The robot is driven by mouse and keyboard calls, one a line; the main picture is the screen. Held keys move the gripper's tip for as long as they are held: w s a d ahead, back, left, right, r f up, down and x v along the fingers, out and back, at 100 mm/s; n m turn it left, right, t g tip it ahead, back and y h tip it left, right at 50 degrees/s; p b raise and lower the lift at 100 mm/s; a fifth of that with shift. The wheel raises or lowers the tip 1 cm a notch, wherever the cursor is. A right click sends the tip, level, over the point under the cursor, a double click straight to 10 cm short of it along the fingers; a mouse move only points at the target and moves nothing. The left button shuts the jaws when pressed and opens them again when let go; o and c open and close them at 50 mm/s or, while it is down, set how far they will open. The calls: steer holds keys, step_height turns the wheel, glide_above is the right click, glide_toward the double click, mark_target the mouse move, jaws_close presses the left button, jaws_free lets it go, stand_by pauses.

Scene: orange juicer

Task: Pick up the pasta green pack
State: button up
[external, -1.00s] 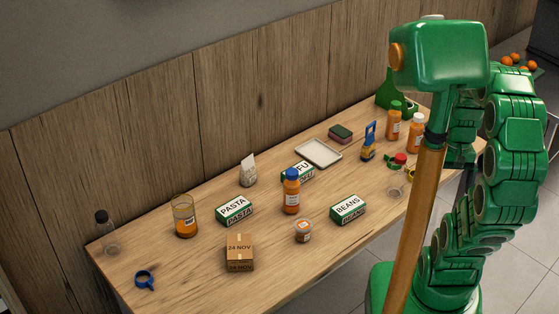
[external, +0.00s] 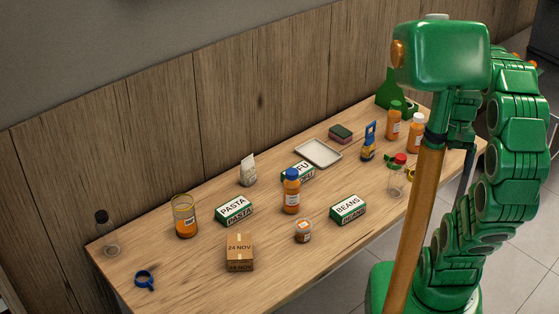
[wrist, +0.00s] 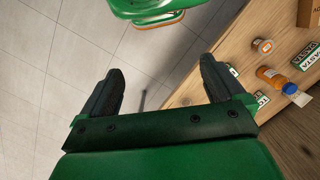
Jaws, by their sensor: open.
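The pasta pack (external: 234,209) is a green and white box lettered PASTA, lying on the left half of the wooden table in the external view. It also shows partly cut off at the right edge of the wrist view (wrist: 308,56). My gripper (wrist: 160,80) is open and empty, its two dark fingers spread over the tiled floor beside the table. The pack is well off to the right of the fingers in the wrist view. In the external view I cannot make out the fingers.
Near the pasta pack stand a glass of orange juice (external: 185,221), a cardboard box (external: 240,254) and a blue-capped bottle (external: 292,194). A beans pack (external: 348,209), a tofu pack (external: 298,172) and a white tray (external: 318,152) are farther right.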

mark_target(235, 205)
steer(key=w+a+r+m+g+y, duration=0.1)
steer(key=w+a+m+g+y, duration=0.1)
steer(key=w+a, duration=0.8)
steer(key=w+a+r+m+g+y, duration=0.1)
steer(key=w+a+m+y, duration=0.3)
steer(key=a, duration=1.2)
steer(key=w+a+r+g+y, duration=0.1)
steer(key=w+a+g, duration=0.1)
steer(key=w+a, duration=0.85)
steer(key=a+f+m+g+y, duration=0.1)
steer(key=a+f, duration=0.1)
steer(key=a, duration=0.7)
steer(key=a+f+m+g+y, duration=0.1)
steer(key=a+f+m+g, duration=0.1)
steer(key=a, duration=0.8)
steer(key=f, duration=3.1)
steer(key=shift+w+d+f, duration=0.15)
steer(key=shift+d+f, duration=0.1)
steer(key=shift+f, duration=0.05)
steer(key=shift+s+a+f, duration=0.2)
steer(key=shift+s+f, duration=0.05)
steer(key=shift+f, duration=0.1)
steer(key=shift+d+x, duration=0.2)
steer(key=shift+x, duration=3.35)
steer(key=shift+s, duration=0.2)
steer(key=shift+c, duration=0.2)
steer(key=c, duration=1.1)
